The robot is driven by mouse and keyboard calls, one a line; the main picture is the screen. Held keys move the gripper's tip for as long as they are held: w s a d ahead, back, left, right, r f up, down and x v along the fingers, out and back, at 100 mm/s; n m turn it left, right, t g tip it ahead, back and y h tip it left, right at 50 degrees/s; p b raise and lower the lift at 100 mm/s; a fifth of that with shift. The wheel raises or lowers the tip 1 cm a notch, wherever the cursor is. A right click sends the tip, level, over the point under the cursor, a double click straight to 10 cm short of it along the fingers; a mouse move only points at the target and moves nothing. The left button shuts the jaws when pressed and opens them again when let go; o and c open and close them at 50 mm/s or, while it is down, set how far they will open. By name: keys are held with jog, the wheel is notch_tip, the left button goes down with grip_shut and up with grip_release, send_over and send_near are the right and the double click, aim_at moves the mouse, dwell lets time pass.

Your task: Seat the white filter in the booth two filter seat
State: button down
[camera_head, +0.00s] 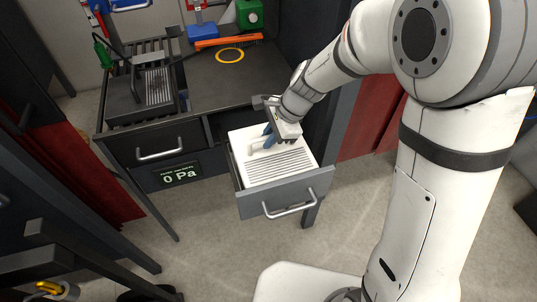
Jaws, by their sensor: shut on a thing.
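The white filter (285,166), a flat block with a ribbed slatted face and a raised handle, lies inside the pulled-out drawer (250,207). My gripper (268,137), with blue fingertips, reaches down from the upper right over the filter's far part and is shut on its handle. The fingertips and wrist hide part of the handle and the filter's far edge. Whether the filter rests fully on the drawer's bottom cannot be told. No label tells which booth this is.
A dark slatted unit (142,97) stands on the bench left. An orange brush (228,41), yellow ring (230,55) and green block (249,14) lie at the back. Red curtains (85,180) hang at the sides. Floor before the drawer is clear.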

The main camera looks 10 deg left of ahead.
aim_at(272, 149)
jog(key=shift+f+b, duration=0.6)
jog(key=shift+f, duration=2.85)
jog(key=shift+f, duration=0.15)
jog(key=c, duration=1.5)
grip_release()
jog(key=shift+o, duration=0.2)
jog(key=shift+d+r, duration=0.15)
jog(key=shift+r, duration=0.3)
jog(key=p+v, duration=0.2)
jog(key=v, duration=0.9)
jog(key=shift+d+r, duration=0.15)
